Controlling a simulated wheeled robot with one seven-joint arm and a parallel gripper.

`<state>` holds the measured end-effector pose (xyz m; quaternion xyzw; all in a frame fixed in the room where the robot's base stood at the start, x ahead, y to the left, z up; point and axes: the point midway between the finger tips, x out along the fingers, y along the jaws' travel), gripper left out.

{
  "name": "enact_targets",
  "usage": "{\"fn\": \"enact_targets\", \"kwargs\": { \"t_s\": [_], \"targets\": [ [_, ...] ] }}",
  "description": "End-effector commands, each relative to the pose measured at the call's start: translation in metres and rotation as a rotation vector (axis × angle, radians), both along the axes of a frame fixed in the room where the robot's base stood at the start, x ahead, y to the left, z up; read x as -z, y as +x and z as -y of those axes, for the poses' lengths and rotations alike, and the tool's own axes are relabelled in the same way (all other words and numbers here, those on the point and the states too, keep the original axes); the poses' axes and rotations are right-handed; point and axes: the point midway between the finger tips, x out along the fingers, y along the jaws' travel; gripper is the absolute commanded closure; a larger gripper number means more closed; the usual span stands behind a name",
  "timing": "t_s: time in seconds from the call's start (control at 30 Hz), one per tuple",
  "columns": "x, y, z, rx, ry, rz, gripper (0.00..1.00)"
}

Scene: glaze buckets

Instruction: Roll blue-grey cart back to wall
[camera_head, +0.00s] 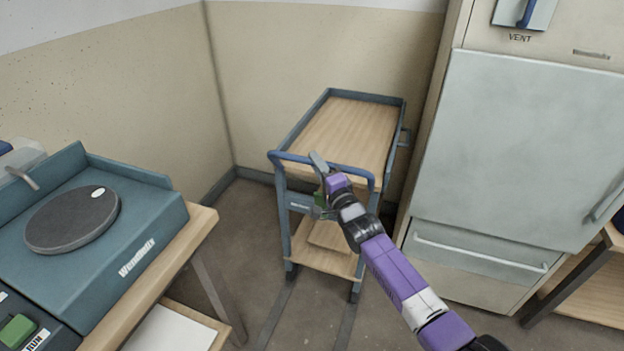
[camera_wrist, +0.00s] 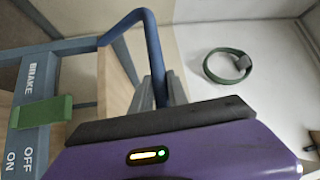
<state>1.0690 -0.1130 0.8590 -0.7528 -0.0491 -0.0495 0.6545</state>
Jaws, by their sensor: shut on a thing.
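The blue-grey cart (camera_head: 345,130) has wooden shelves and stands upright on the floor, its far end toward the back wall. Its far wheels are hidden, so I cannot tell whether it touches the wall. My gripper (camera_head: 319,163) is shut on the blue push handle (camera_head: 288,156) at the cart's near end. In the wrist view the handle (camera_wrist: 151,45) runs down between my fingers (camera_wrist: 160,90). A green brake lever (camera_wrist: 40,112) sits on the cart's plate marked BRAKE, OFF and ON; I cannot tell its setting.
A tall pale kiln-like cabinet (camera_head: 520,150) stands close on the cart's right. A bench with a teal wheel unit (camera_head: 130,235) is at the left. Two dark floor strips (camera_head: 275,312) run from the cart toward me. A green ring (camera_wrist: 212,70) shows in the wrist view.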

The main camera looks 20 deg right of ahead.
Motion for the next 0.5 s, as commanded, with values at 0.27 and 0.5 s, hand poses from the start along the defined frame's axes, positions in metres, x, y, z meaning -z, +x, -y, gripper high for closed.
{"fn": "enact_targets", "kwargs": {
  "t_s": [0.27,0.5],
  "targets": [
    [0.0015,0.0108,0.0105,-0.001,0.0,-0.002,1.0],
    [0.0002,0.0119,0.0125,0.001,0.001,-0.004,1.0]
  ]
}}
